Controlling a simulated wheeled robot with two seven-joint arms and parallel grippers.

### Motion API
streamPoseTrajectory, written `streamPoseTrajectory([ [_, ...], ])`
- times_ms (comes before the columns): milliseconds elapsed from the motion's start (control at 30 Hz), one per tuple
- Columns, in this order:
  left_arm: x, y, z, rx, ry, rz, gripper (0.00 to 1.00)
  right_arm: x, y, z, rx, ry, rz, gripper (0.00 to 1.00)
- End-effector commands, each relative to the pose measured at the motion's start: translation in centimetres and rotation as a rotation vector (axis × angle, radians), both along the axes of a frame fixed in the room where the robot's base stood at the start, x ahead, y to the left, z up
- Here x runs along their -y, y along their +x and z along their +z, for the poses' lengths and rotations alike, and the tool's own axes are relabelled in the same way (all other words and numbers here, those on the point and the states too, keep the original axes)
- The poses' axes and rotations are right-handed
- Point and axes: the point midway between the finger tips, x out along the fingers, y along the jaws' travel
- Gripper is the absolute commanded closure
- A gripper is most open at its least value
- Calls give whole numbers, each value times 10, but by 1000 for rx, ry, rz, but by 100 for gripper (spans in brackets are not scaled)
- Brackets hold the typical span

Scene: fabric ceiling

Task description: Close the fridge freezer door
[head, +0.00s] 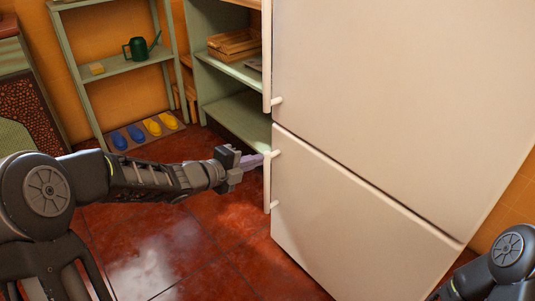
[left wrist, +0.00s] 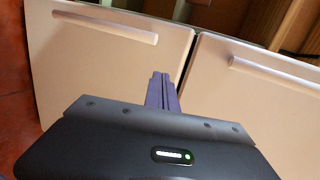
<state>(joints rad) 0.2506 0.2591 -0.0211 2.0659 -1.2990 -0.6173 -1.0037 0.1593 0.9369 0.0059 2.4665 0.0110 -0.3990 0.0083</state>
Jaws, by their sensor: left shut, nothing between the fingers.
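The white fridge freezer fills the right of the head view, with an upper door (head: 390,90) and a lower freezer door (head: 340,220). Both fronts look about flush across a dark seam; I cannot tell whether either is slightly ajar. The lower handle (head: 267,187) is a vertical bar at the left edge. My left gripper (head: 258,159) is shut and empty beside this handle's top end; contact is unclear. In the left wrist view, its fingers (left wrist: 162,88) point at the seam between the freezer door (left wrist: 95,70) and upper door (left wrist: 250,95). My right gripper is out of view.
Green shelves (head: 240,120) stand just left of the fridge, holding a wooden tray (head: 235,43). Another shelf rack holds a green watering can (head: 140,47). Blue and yellow shoes (head: 152,127) lie below it. The red tiled floor (head: 200,240) before the fridge is clear.

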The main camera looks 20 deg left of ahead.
Motion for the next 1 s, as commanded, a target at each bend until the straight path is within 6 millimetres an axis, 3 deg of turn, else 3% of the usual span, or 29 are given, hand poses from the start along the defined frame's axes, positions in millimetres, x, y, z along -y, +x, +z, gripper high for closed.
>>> streamPoseTrajectory([
  [233, -16, -21, 9, 0, 0, 0, 100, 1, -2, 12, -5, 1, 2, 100],
  [800, -17, -23, 8, -7, -10, 4, 100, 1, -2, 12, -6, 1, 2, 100],
  [933, -22, -20, 7, -64, -104, 65, 100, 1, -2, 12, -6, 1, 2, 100],
  [1000, -30, -18, 3, -141, -249, 169, 100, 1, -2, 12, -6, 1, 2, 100],
])
